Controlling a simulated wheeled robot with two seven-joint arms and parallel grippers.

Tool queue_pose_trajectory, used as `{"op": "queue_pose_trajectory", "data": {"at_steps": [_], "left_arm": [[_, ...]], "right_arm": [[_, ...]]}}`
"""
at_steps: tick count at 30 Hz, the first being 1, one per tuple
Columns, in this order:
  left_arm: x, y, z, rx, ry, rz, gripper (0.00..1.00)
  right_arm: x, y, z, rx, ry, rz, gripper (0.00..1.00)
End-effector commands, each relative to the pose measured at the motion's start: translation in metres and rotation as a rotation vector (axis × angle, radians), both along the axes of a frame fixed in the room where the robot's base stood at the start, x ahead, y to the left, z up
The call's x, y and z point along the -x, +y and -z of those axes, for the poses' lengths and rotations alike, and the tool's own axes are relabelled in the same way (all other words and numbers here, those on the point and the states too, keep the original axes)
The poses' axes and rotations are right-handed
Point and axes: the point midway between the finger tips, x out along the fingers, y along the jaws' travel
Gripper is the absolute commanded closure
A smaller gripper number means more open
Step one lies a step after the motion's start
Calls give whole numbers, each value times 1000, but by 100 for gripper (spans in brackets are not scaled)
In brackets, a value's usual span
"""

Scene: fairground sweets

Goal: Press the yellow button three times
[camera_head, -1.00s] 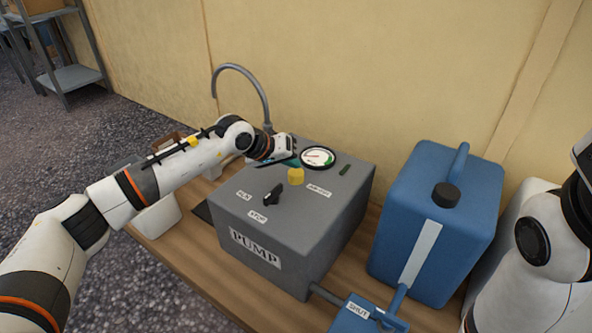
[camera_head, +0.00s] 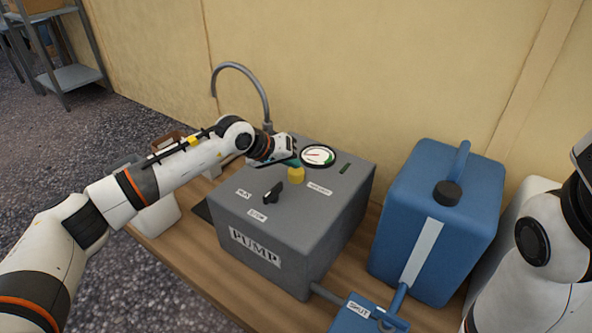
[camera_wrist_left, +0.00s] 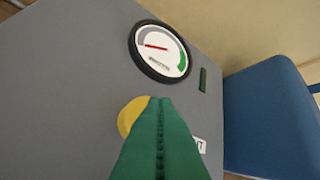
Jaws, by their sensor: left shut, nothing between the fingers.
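The yellow button (camera_head: 296,175) stands on top of the grey pump box (camera_head: 262,214), in front of the round gauge (camera_head: 317,156). My left gripper (camera_head: 294,162) is shut and empty, with its fingertips at the button in the head view. In the left wrist view its green fingers (camera_wrist_left: 160,115) lie together and cover part of the button (camera_wrist_left: 129,118). Whether the tips touch the button I cannot tell. In the wrist view the gauge (camera_wrist_left: 160,52) has a red needle pointing to the left and a green band at its right end. My right gripper is out of view.
A black knob (camera_head: 273,194) stands on the box's top, near small labels. A blue canister (camera_head: 437,222) is at the right, with a blue valve block (camera_head: 362,316) in front. A curved grey pipe (camera_head: 243,68) rises behind the box. My right arm shows at the right edge.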

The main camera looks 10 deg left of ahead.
Motion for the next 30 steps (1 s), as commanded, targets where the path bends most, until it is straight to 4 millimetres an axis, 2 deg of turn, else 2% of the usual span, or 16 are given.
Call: {"op": "queue_pose_trajectory", "data": {"at_steps": [30], "left_arm": [[0,0,14,-1,2,1,100]], "right_arm": [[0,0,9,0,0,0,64]]}}
